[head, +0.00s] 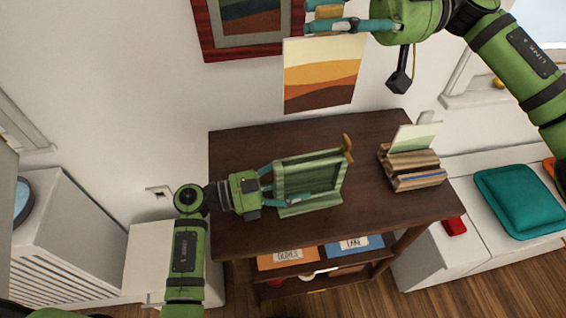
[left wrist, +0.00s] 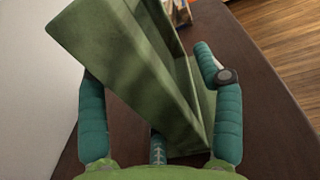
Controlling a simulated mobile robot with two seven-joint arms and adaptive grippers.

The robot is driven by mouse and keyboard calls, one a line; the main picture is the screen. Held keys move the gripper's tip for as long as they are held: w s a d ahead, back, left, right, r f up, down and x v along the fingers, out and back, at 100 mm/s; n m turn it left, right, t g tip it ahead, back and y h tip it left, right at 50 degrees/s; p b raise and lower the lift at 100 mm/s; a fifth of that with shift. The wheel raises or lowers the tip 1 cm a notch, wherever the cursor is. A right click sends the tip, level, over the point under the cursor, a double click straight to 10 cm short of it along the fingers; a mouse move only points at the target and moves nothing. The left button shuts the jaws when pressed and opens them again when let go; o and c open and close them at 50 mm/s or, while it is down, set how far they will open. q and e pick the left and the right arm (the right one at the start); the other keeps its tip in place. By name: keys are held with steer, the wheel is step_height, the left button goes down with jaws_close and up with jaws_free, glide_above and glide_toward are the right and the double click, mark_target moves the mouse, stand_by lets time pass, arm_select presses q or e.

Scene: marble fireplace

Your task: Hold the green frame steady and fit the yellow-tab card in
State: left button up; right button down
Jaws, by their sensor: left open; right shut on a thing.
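The green frame (head: 313,174) stands tilted back on the dark wooden table, with a brown wooden piece (head: 347,148) at its right end. My left gripper (head: 285,184) is open at the frame's left end. In the left wrist view the green frame (left wrist: 125,60) lies between the spread teal fingers of my left gripper (left wrist: 157,95); contact with them is hard to tell. My right gripper (head: 326,14) is shut on the yellow tab (head: 328,12) of a card (head: 320,76). The card, banded in cream, yellow, orange and brown, hangs down in front of the wall, above and apart from the frame.
A wooden rack (head: 412,172) with several cards stands at the table's right. The dark table (head: 235,150) is clear left of the frame at the back. A red picture frame (head: 207,40) hangs on the wall. Labelled bins (head: 287,257) sit on the shelf below.

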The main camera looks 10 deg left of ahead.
mark_target(322, 85)
arm_select(q)
jaws_close()
arm_select(e)
step_height(322, 85, down, 6)
steer(key=shift+d+r, duration=0.1)
steer(key=shift+d, duration=0.05)
steer(key=shift+f, duration=1.95)
steer(key=shift+f, duration=0.15)
step_height(322, 85, down, 10)
stand_by(1.4)
steer(key=shift+f, duration=0.1)
